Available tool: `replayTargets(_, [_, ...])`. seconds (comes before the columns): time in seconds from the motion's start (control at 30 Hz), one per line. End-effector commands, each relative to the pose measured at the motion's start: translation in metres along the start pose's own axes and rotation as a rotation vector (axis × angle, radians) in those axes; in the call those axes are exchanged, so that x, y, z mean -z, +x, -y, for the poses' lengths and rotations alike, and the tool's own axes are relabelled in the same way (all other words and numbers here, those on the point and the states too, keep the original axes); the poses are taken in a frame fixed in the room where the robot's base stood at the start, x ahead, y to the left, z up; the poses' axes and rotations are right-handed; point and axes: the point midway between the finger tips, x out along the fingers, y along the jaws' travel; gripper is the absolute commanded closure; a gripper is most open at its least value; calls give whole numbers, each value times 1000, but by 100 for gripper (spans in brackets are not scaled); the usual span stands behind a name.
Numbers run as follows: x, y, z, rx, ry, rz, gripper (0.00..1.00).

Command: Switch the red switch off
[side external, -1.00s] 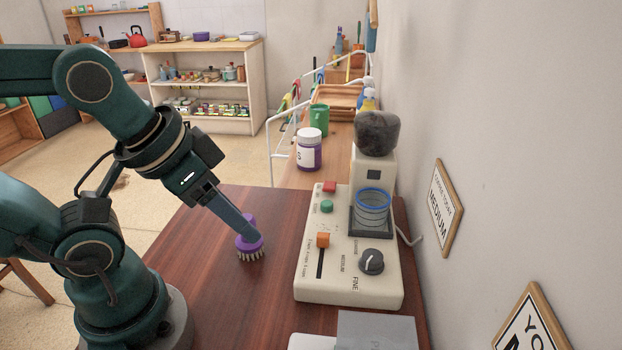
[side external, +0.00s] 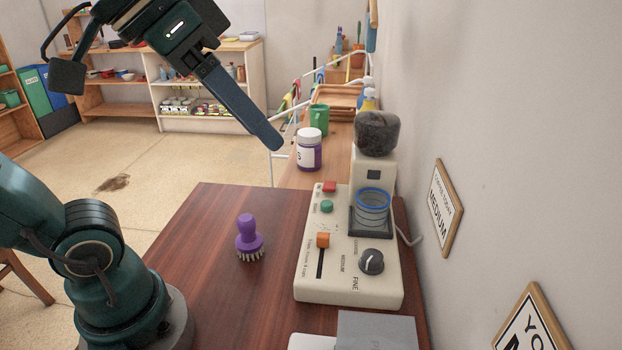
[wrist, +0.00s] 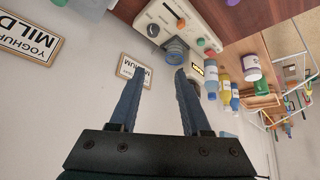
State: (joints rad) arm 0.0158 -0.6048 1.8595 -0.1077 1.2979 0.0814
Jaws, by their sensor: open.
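The red switch (side external: 329,187) is a small red block at the far left end of the cream machine (side external: 312,289) on the brown table. A green button (side external: 327,206) sits just in front of it, and an orange slider (side external: 323,240) nearer. Whether the switch is on or off cannot be told. My gripper (side external: 276,144) is raised in the air, up and left of the switch, apart from everything. In the wrist view my gripper (wrist: 160,72) shows two spread fingers with nothing between them. The machine (wrist: 205,18) lies beyond the fingertips there.
A purple brush (side external: 249,235) stands upright on the table (side external: 205,275), left of the machine. The wall with framed signs (side external: 446,208) is close on the right.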

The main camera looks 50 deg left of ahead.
Motion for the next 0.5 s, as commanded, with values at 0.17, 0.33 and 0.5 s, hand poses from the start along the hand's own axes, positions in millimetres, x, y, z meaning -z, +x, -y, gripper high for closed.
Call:
replayTargets(0.17, [53, -4, -34, -156, 84, -179, 52])
replayTargets(0.33, [116, -21, -65, -295, 127, -413, 52])
replayTargets(0.5, [202, -53, -73, -374, 72, -741, 52])
